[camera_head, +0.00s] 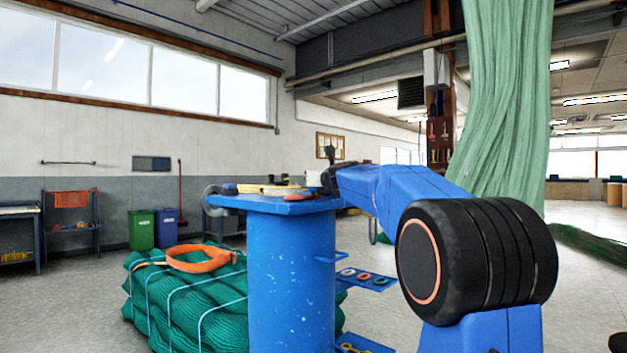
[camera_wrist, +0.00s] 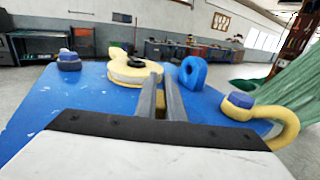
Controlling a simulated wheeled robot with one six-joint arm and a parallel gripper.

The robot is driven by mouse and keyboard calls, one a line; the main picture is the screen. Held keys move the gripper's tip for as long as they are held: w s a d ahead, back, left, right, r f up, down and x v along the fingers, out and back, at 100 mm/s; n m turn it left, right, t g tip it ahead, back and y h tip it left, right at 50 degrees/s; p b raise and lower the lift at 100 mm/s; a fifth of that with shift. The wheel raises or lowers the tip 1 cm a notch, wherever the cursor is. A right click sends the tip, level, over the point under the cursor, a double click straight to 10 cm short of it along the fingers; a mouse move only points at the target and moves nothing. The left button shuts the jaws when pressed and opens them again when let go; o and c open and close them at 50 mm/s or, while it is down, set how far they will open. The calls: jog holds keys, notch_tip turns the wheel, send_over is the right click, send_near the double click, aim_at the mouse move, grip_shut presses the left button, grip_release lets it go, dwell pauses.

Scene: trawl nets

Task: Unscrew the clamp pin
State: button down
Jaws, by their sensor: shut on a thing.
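My gripper (camera_wrist: 161,75) reaches forward over the blue bench top (camera_wrist: 85,95) in the wrist view, with two grey fingers close together. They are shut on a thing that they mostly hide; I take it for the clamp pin. A small yellow bit (camera_wrist: 160,99) shows between the fingers. A yellow part with a black top (camera_wrist: 135,72) lies just left of the fingertips, and a blue eye (camera_wrist: 191,73) stands just right of them. In the head view my dark gripper (camera_head: 329,176) is at the right side of the blue bench top (camera_head: 262,203), small and unclear.
A yellow hook (camera_wrist: 285,122) and a blue-and-yellow nut (camera_wrist: 238,104) sit at right; another nut (camera_wrist: 69,60) is at left. A green net bundle (camera_head: 180,310) with an orange ring (camera_head: 195,259) lies beside the blue column. A green net (camera_head: 500,100) hangs at right.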

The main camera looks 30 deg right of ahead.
jog(key=shift+n+y, duration=0.3)
jog(key=shift+y, duration=0.2)
jog(key=n+y, duration=0.1)
jog(key=y, duration=0.1)
jog(key=n+y, duration=0.1)
jog(key=y, duration=0.1)
jog(key=shift+a+n, duration=0.3)
jog(key=n+y, duration=0.1)
jog(key=y, duration=0.1)
jog(key=a+n+g+y, duration=0.1)
jog(key=n+y, duration=0.1)
jog(key=y, duration=0.1)
jog(key=shift+f, duration=0.1)
jog(key=n+g+y, duration=0.1)
jog(key=y, duration=0.1)
jog(key=a+n+g+y, duration=0.1)
jog(key=n+g+y, duration=0.1)
jog(key=s+n+g+y, duration=0.1)
jog(key=shift+a+n+g+y, duration=0.15)
jog(key=shift+n+g+y, duration=0.15)
jog(key=shift+n+y, duration=0.1)
jog(key=shift+s+a+n+g+y, duration=0.15)
jog(key=shift+s+n+g+y, duration=0.05)
jog(key=shift+n+g+y, duration=0.55)
jog(key=shift+s+a+n+g+y, duration=0.15)
jog(key=shift+n+g+y, duration=0.4)
jog(key=shift+g, duration=0.4)
jog(key=c, duration=1.9)
grip_release()
jog(key=shift+o, duration=0.2)
